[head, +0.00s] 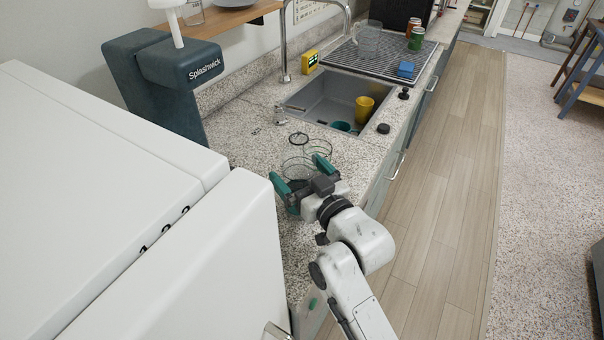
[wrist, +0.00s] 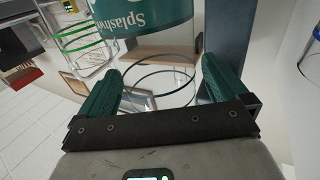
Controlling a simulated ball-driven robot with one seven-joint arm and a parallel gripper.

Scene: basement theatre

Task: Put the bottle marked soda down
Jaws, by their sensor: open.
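No label reading soda is legible in either view. A clear round vessel (head: 297,168) stands on the speckled counter between my gripper's fingers in the head view. Clear rings (wrist: 163,75) show between the fingers in the wrist view; I cannot tell if they belong to a bottle. My gripper (head: 303,174) is open, its two green fingers spread at either side of the clear vessel. The fingers also show apart in the wrist view (wrist: 162,88). I cannot tell whether either finger touches the glass.
Another clear vessel (head: 318,148) stands just beyond. A dark teal Splashwick machine (head: 165,80) is at left, behind a large white appliance (head: 110,190). The sink (head: 322,98) holds a yellow cup (head: 364,109). A drying rack (head: 385,58) lies farther back. Counter room is narrow.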

